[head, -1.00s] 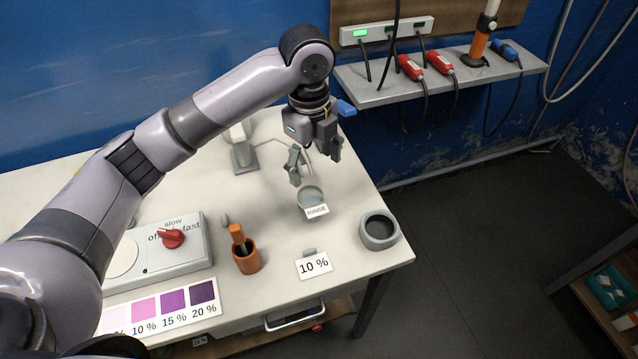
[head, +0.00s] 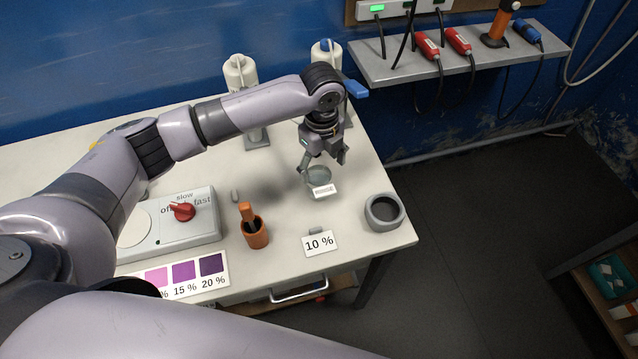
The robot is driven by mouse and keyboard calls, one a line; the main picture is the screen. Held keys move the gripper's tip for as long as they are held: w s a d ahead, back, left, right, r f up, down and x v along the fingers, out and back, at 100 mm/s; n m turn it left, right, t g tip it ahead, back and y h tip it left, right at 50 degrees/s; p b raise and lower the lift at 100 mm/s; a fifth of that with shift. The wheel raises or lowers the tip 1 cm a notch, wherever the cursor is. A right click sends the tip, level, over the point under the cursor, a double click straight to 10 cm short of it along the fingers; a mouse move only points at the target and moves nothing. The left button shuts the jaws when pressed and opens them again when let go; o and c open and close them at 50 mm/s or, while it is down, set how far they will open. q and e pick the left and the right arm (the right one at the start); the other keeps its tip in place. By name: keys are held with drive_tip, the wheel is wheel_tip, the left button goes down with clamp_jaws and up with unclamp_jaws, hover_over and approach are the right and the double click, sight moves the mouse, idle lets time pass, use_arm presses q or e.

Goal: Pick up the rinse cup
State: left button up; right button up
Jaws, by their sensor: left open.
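The rinse cup (head: 319,177) is a small grey cup on the white table, behind a white label reading RINSE (head: 324,191). My left gripper (head: 324,167) is open and points down over the cup. Its fingers are at the cup's rim, one at the left and one at the upper right. The picture does not clearly show whether they touch it. My right gripper is out of the view.
A grey round holder (head: 384,212) stands at the table's right edge. A 10 % card (head: 320,243), an orange pot (head: 254,232) and a stirrer with a red knob (head: 182,211) are nearer the front. White bottles (head: 240,72) stand behind. A shelf (head: 460,55) hangs at the back right.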

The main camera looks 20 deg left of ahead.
sight(320, 176)
use_arm(q)
wheel_tip(320, 176, down, 4)
drive_tip(key=shift+s+a+f+p, duration=0.15)
drive_tip(key=shift+f+p, duration=0.1)
drive_tip(key=shift+p, duration=0.65)
drive_tip(key=shift+f, duration=0.15)
drive_tip(key=c, duration=1.3)
drive_tip(key=shift+c, duration=0.4)
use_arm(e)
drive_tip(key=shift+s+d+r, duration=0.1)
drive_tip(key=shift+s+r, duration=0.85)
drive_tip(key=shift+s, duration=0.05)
